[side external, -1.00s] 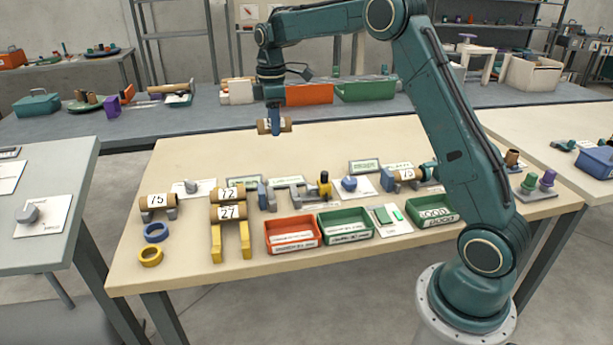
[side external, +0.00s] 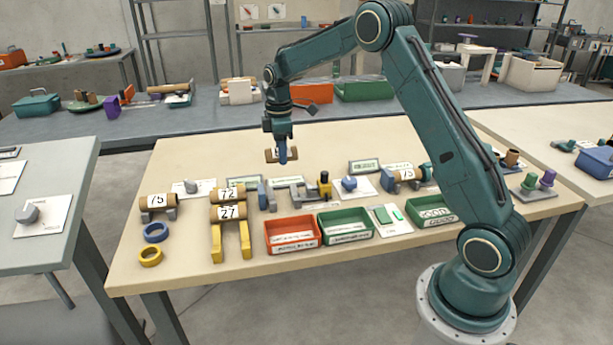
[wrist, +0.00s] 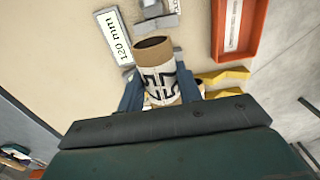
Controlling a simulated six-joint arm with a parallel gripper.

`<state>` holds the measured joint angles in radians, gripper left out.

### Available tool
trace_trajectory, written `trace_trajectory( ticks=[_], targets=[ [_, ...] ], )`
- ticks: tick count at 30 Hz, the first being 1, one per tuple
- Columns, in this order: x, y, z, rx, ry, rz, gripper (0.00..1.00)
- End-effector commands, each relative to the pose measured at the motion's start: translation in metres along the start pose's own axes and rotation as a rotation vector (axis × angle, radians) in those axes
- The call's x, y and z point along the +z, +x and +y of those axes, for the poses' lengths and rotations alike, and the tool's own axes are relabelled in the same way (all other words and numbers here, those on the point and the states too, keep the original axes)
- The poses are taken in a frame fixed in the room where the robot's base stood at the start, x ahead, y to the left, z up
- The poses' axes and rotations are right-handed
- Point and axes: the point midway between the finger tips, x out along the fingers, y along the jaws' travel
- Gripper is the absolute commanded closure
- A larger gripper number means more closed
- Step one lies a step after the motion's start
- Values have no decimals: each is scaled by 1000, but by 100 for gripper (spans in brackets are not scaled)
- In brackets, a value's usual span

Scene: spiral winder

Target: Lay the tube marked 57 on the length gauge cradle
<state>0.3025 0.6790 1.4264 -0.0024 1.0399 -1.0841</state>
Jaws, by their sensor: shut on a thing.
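My gripper (side external: 283,158) is shut on a brown cardboard tube (side external: 271,156), held level above the back middle of the table. In the wrist view the tube (wrist: 157,70) sits between the blue fingers, with a white label whose number is turned and partly hidden, so I cannot read it surely. A grey piece (wrist: 155,10) beside a "120 mm" card (wrist: 112,38) shows beyond the tube; it may be part of the length gauge. In the side view a grey fixture with a blue block (side external: 265,195) stands below and in front of the gripper.
Tubes marked 72 (side external: 228,195) and 27 (side external: 228,213) lie on a yellow rack (side external: 217,243). A red bin (side external: 292,235) and green bins (side external: 346,225) line the front. The table's back strip is clear.

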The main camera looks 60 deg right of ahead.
Motion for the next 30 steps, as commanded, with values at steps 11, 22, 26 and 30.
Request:
trace_trajectory(
  ticks=[11,22,26,30],
  targets=[
    [0,61,0,-1,0,-1,86],
    [0,71,0,-1,0,-1,86],
    [0,83,0,-3,0,-2,86],
    [0,100,0,-3,0,-2,86]
  ],
)
